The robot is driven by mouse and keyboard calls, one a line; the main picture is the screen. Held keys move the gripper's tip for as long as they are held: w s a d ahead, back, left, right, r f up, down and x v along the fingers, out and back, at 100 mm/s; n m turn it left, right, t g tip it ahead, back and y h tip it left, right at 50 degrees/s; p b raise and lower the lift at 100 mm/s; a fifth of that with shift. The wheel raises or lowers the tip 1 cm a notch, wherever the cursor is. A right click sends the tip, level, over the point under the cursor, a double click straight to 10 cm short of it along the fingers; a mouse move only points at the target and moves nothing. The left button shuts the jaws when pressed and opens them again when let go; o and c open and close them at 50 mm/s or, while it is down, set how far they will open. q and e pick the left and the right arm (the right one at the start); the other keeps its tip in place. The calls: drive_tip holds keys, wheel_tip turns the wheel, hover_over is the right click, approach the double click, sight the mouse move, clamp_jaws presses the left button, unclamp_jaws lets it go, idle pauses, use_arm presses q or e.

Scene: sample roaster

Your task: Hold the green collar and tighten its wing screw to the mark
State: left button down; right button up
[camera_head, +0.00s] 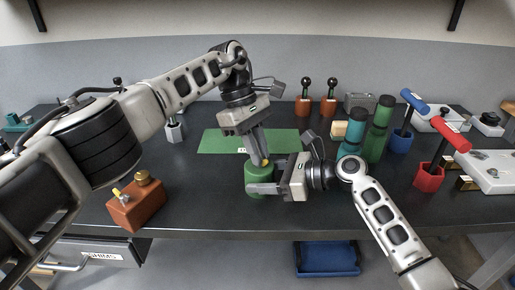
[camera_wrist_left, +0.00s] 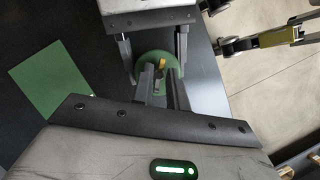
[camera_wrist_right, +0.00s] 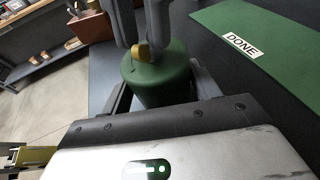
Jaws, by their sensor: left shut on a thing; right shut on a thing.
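The green collar (camera_head: 257,181) stands upright on the dark bench near its front edge. My right gripper (camera_head: 262,188) is shut around the collar from the right; its fingers lie on both sides of it in the right wrist view (camera_wrist_right: 160,88). The yellow wing screw (camera_wrist_right: 141,53) sits on top of the collar. My left gripper (camera_head: 264,158) reaches down from above and is shut on the wing screw, one finger on each side. The screw also shows in the left wrist view (camera_wrist_left: 161,64). I cannot make out the mark clearly.
A green mat (camera_head: 222,141) labelled DONE lies just behind the collar. A brown block (camera_head: 136,207) with a brass knob stands at the left. Green bottles (camera_head: 378,140), a blue-handled tool (camera_head: 414,101) and a red-handled tool (camera_head: 450,133) stand at the right.

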use_arm(q)
drive_tip(key=shift+w+a, duration=0.1)
idle(0.3)
drive_tip(key=c, duration=1.6)
unclamp_jaws()
